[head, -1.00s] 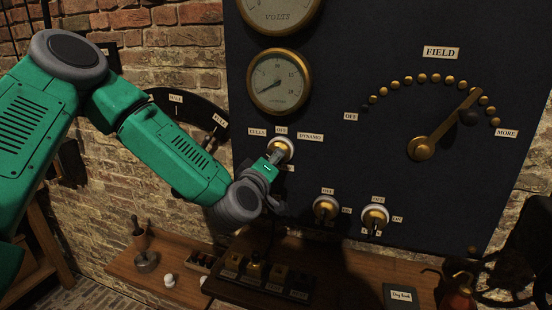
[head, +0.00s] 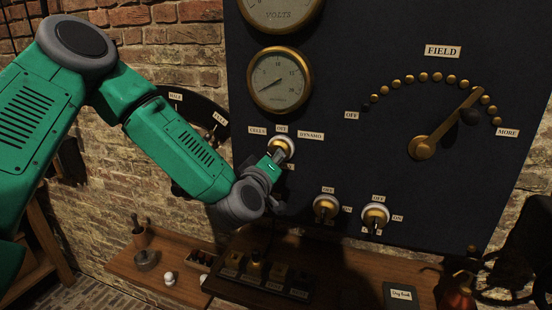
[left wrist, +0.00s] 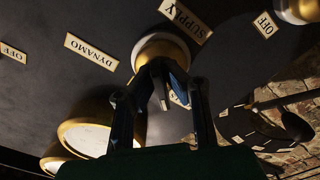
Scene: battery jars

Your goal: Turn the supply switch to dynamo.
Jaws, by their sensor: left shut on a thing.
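The supply switch (head: 284,143), with a pale and brass round base, is on the dark panel below the small dial. Its CELLS label (head: 257,130) is at the left, OFF (head: 281,128) above and DYNAMO (head: 311,135) at the right. My left gripper (head: 277,157) is shut on the switch's handle. In the left wrist view the fingers (left wrist: 161,78) close in front of the round base (left wrist: 160,47), between the DYNAMO (left wrist: 91,52) and SUPPLY (left wrist: 185,20) labels. The fingers largely hide the handle, so its exact direction is unclear. My right gripper is not in view.
Two smaller switches (head: 326,207) (head: 375,216) sit lower on the panel. The field lever (head: 447,122) is at the right. Below, a wooden shelf (head: 190,288) carries a mortar (head: 145,259) and small objects. A dark wheel is at the lower right.

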